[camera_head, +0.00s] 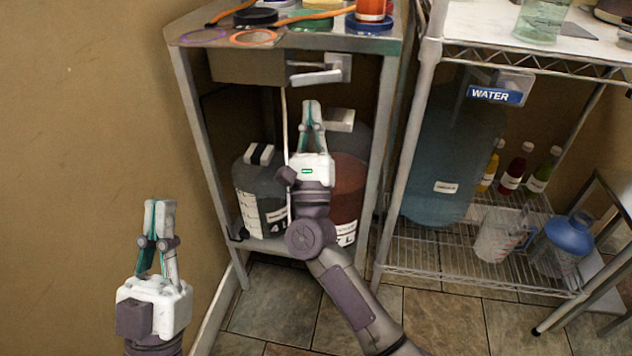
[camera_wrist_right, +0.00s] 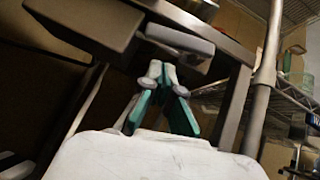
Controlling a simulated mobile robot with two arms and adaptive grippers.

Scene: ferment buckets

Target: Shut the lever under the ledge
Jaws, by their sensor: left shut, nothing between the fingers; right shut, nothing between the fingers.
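The lever (camera_head: 315,77) is a pale grey bar under the ledge of the left metal stand, by a light bracket (camera_head: 339,66) and a brown box (camera_head: 245,66). In the right wrist view a grey bar (camera_wrist_right: 180,40), likely the lever, is just above the fingertips. My right gripper (camera_head: 311,103) is shut and empty, pointing up below the lever; a small gap seems to separate them. A thin pale tube (camera_head: 284,120) hangs left of it. My left gripper (camera_head: 160,203) is shut and empty, pointing up in front of the wall, away from the stand.
A dark jug (camera_head: 262,195) and a reddish bucket (camera_head: 347,185) stand on the lower shelf behind my right arm. A pale block (camera_head: 340,120) is right of the gripper. The stand's leg (camera_head: 384,150) is further right, before a wire rack with a WATER label (camera_head: 494,95).

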